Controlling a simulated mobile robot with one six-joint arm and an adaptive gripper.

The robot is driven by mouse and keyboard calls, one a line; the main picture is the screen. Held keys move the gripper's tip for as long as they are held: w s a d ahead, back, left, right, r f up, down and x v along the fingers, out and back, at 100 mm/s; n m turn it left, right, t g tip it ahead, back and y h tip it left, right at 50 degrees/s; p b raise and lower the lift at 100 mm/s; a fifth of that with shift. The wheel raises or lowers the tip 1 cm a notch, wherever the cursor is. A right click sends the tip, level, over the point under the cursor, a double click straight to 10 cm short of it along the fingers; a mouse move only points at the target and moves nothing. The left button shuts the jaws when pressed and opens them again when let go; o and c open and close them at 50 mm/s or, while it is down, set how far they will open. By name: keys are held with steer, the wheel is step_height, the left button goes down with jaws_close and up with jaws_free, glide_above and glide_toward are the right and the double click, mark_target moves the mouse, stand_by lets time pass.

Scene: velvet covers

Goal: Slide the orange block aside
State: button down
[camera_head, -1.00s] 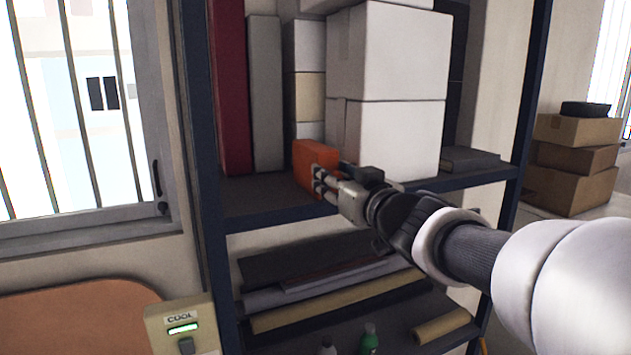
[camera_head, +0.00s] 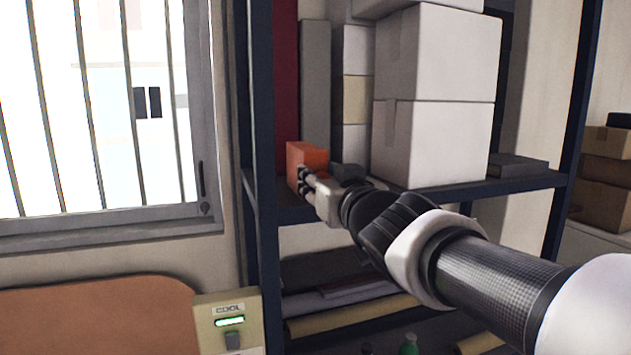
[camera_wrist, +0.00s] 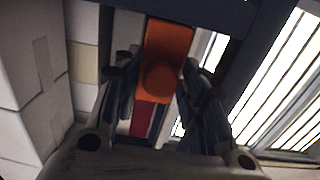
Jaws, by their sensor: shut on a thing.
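The orange block (camera_head: 306,160) stands on the shelf board at the left end of the shelf, in front of the dark red and grey upright items. My gripper (camera_head: 306,182) reaches in from the right and meets the block's lower front. In the wrist view the orange block (camera_wrist: 166,62) lies between the two fingers of my gripper (camera_wrist: 160,85), and the gripper is shut on it. The lower part of the block is partly hidden by the fingers in the head view.
White boxes (camera_head: 440,95) are stacked right of the block. A dark red upright item (camera_head: 286,75) and a grey one (camera_head: 315,85) stand behind it. The blue shelf post (camera_head: 258,200) is close on the left. A control box (camera_head: 229,322) reads COOL.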

steer(key=c, duration=1.4)
jaws_free()
steer(key=shift+o, duration=0.5)
steer(key=shift+w, duration=0.15)
steer(key=v, duration=1.2)
